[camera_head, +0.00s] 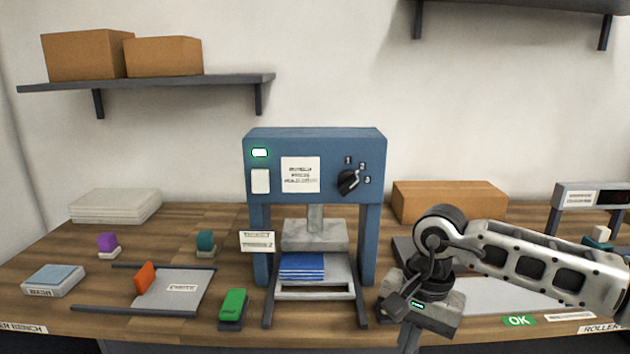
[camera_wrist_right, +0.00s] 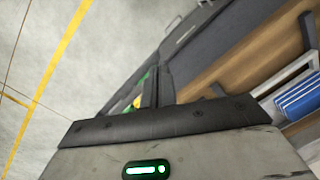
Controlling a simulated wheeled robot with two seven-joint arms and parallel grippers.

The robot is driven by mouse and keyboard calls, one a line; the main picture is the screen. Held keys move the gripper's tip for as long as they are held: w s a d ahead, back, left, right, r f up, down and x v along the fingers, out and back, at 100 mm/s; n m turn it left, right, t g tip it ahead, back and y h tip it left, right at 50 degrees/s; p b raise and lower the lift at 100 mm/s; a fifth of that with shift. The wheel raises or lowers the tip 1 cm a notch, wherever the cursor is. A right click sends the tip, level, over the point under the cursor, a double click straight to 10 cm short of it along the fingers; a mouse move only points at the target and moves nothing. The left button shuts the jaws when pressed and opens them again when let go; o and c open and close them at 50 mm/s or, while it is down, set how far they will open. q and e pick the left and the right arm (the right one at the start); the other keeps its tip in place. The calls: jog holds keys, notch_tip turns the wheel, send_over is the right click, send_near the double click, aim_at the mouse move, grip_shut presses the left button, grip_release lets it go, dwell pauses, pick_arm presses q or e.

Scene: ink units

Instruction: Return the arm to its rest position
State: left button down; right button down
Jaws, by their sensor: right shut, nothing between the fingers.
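My right arm comes in from the right in the head view, with its wrist bent down over the front of the bench. My right gripper (camera_head: 393,308) is by the front edge of the bench, to the right of the blue press (camera_head: 315,142). In the right wrist view its fingers (camera_wrist_right: 158,87) are together with nothing held between them. A green light glows on the gripper body. My left arm and gripper are not in view.
A tray (camera_head: 343,284) with a blue stack (camera_head: 302,267) sits in the press. A green-topped block (camera_head: 233,306), an orange-handled tool (camera_head: 145,278) and a wash pad (camera_head: 53,279) lie left. A cardboard box (camera_head: 450,200) stands behind my arm. Floor (camera_wrist_right: 50,50) shows beyond the bench edge.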

jog(key=s+a+f+m+g+y, duration=0.1)
jog(key=s+a+m+g+y, duration=0.1)
jog(key=s+a+y, duration=0.45)
jog(key=s+a+m+g+y, duration=0.2)
jog(key=s+a+m+y, duration=0.1)
jog(key=a, duration=0.7)
jog(key=s+a+r+m+t+y, duration=0.1)
jog(key=s+a+r+m+y, duration=0.1)
jog(key=a+r+m+y, duration=0.45)
jog(key=w+d+f+m+t+y, duration=0.1)
jog(key=w+d+m+t, duration=0.2)
jog(key=m+t, duration=0.7)
jog(key=w+d+m+t+y, duration=0.1)
jog(key=w+d+m+t, duration=0.3)
jog(key=m, duration=0.9)
jog(key=d+f+m+t+h, duration=0.6)
jog(key=f+m+h, duration=0.25)
jog(key=m, duration=0.65)
jog(key=s+d+f+m+g+h, duration=0.3)
jog(key=s+d+f+m+h, duration=0.1)
jog(key=f, duration=0.4)
jog(key=s+d+f+m+g+h, duration=0.3)
jog(key=s+d+f+m, duration=0.3)
jog(key=s+f+m, duration=0.2)
jog(key=shift+d+f+m+h, duration=0.35)
jog(key=shift+m+h, duration=0.1)
jog(key=shift+m, duration=0.3)
jog(key=shift+s, duration=0.15)
